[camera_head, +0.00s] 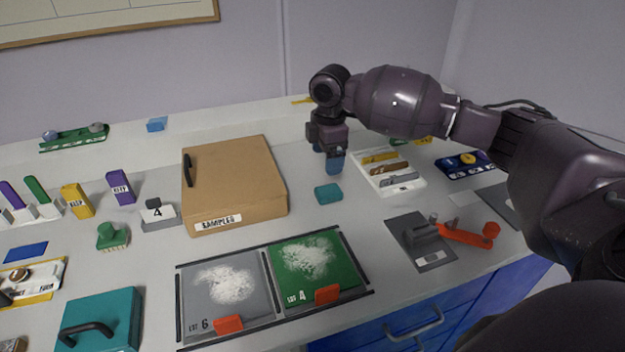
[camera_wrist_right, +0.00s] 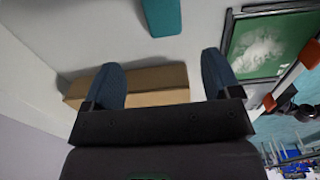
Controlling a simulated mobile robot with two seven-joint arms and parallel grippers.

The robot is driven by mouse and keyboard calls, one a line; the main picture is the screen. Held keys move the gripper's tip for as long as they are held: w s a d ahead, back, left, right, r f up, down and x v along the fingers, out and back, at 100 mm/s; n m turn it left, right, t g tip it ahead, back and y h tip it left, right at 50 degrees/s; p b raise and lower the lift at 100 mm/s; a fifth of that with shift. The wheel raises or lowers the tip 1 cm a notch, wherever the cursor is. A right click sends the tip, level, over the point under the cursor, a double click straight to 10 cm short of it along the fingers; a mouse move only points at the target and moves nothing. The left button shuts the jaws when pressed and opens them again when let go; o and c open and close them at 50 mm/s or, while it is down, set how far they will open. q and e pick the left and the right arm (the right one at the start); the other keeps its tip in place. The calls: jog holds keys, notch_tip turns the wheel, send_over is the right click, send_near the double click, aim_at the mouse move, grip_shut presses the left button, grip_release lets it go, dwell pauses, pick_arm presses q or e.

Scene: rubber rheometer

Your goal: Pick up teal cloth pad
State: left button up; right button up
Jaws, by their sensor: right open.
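The teal cloth pad (camera_head: 328,194) lies flat on the bench in the head view, between the samples box and the white tray. In the right wrist view the teal pad (camera_wrist_right: 162,15) is at the top edge, partly cut off. My right gripper (camera_head: 334,165) hangs just above and behind the pad, apart from it. In the right wrist view its two blue fingers (camera_wrist_right: 163,75) are spread with nothing between them. My left gripper is not in view.
The samples box (camera_head: 235,180) stands left of the pad. A white tray (camera_head: 388,172) with bars is close on the right. Powder panels, a grey one (camera_head: 190,305) and a green one (camera_head: 345,270), lie in front. Bare bench surrounds the pad.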

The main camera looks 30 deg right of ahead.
jog(key=shift+w+d+f, duration=0.1)
jog(key=shift+d+f, duration=0.05)
jog(key=shift+f, duration=0.05)
jog(key=b, duration=0.1)
send_over(327, 190)
notch_tip(327, 190, down, 4)
jog(key=shift+w+d+f, duration=0.15)
jog(key=shift+f, duration=0.8)
notch_tip(327, 190, down, 4)
jog(key=shift+r+b, duration=0.25)
jog(key=shift+b, duration=0.25)
jog(key=shift+f, duration=0.45)
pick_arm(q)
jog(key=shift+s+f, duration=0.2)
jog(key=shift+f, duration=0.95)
pick_arm(e)
jog(key=c, duration=1)
